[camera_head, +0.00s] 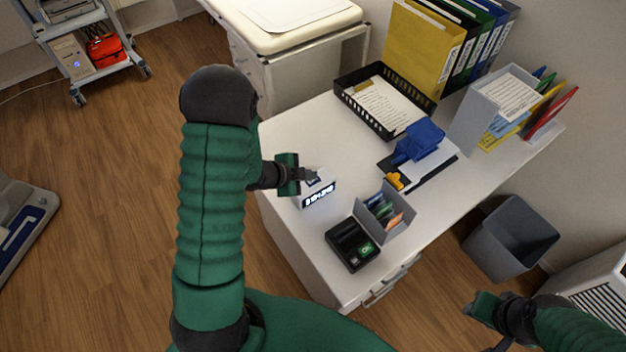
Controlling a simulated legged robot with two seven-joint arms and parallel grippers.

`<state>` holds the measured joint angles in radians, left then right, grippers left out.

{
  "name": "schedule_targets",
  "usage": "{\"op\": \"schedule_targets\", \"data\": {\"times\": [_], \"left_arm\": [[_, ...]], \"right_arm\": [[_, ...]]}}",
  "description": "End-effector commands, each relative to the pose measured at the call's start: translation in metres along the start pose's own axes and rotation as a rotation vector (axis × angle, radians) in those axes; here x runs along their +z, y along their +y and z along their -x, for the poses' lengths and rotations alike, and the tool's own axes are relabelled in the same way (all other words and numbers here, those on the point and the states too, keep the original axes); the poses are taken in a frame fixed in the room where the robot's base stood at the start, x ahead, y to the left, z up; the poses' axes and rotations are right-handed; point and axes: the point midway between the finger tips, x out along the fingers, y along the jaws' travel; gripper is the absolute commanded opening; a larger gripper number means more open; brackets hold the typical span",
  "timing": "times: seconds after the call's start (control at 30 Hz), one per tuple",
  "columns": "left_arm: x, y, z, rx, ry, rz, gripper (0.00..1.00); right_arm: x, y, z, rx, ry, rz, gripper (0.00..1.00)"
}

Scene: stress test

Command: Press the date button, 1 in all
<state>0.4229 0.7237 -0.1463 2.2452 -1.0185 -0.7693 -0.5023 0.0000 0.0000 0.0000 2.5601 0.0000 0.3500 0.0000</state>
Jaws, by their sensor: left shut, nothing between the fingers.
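A small white box with a lit display (319,195) stands on the white desk near its left edge. The display's characters are too small to read surely. My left gripper (312,175) is shut and empty, with its fingertips at the top of this box; I cannot tell if they touch it. The gripper hides part of the box's top, and no date label can be read. My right gripper (482,318) is at the lower right, away from the desk; its fingers are too unclear to judge.
A black device with a green-lit key (352,246) and a grey card box (388,214) stand to the right on the desk (290,145). A clipboard with a blue object (418,142), black tray (350,88) and binders lie behind. A grey bin (512,240) stands beside the desk.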

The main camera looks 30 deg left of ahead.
Motion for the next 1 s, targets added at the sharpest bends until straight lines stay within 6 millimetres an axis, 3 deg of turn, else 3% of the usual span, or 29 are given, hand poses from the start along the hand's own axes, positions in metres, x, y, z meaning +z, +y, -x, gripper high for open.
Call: {"op": "schedule_targets", "data": {"times": [1.0], "left_arm": [[0.0038, 0.0034, -0.0047, 0.000, -0.001, 0.000, 0.00]], "right_arm": [[0.0012, 0.0000, -0.0050, 0.000, 0.000, 0.000, 0.36]]}}
